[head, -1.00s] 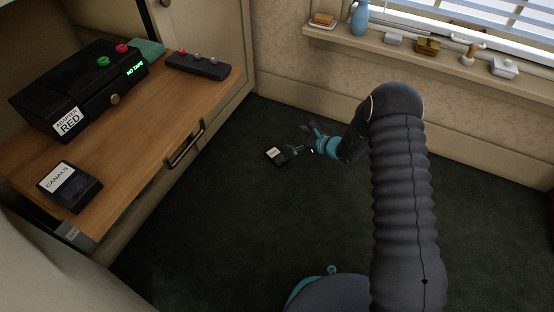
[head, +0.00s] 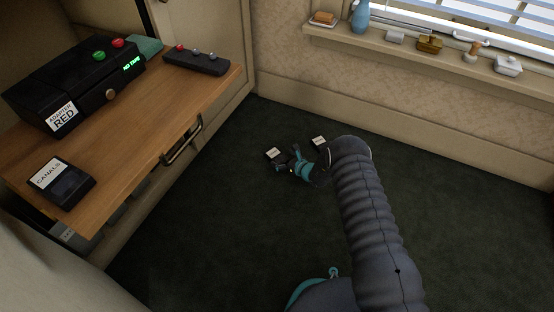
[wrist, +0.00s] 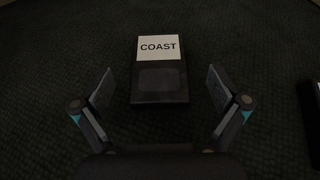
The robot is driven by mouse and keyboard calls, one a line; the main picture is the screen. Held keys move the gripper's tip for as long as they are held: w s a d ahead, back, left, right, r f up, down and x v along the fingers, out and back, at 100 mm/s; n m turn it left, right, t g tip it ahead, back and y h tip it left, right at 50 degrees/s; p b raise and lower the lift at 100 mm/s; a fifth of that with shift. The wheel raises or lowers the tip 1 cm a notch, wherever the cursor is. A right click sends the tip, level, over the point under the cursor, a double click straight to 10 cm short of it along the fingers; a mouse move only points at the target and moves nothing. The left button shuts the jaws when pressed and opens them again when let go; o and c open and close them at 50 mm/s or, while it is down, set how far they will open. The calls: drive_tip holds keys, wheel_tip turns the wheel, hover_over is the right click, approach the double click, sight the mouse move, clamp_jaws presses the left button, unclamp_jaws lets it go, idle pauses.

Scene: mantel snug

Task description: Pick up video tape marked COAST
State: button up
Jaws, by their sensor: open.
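The COAST tape (wrist: 160,80) is a dark cassette with a white label, lying flat on the carpet. It is centred in the wrist view, its label at the far end. In the head view it appears to be the left of two floor tapes (head: 275,154), its print too small to read there. My gripper (wrist: 160,86) is open and empty. Its two fingers stand apart on either side of the tape's near part in the picture, with gaps on both sides. In the head view my gripper (head: 291,160) is close beside the tape and partly covers it.
A second tape (head: 319,142) lies to the right on the floor; a dark edge (wrist: 311,112) shows in the wrist view. The wooden shelf (head: 125,155) at left holds the CANALS tape (head: 61,182), a RED player (head: 75,85) and a button box (head: 196,61). Carpet at right is clear.

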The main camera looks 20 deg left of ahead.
sight(275, 154)
drive_tip(key=b+x, duration=0.1)
drive_tip(key=x, duration=0.4)
drive_tip(key=shift+s, duration=0.15)
drive_tip(key=shift+w+a+f, duration=0.15)
drive_tip(key=shift+w+a, duration=0.15)
drive_tip(key=shift+a, duration=0.2)
drive_tip(key=c, duration=1.3)
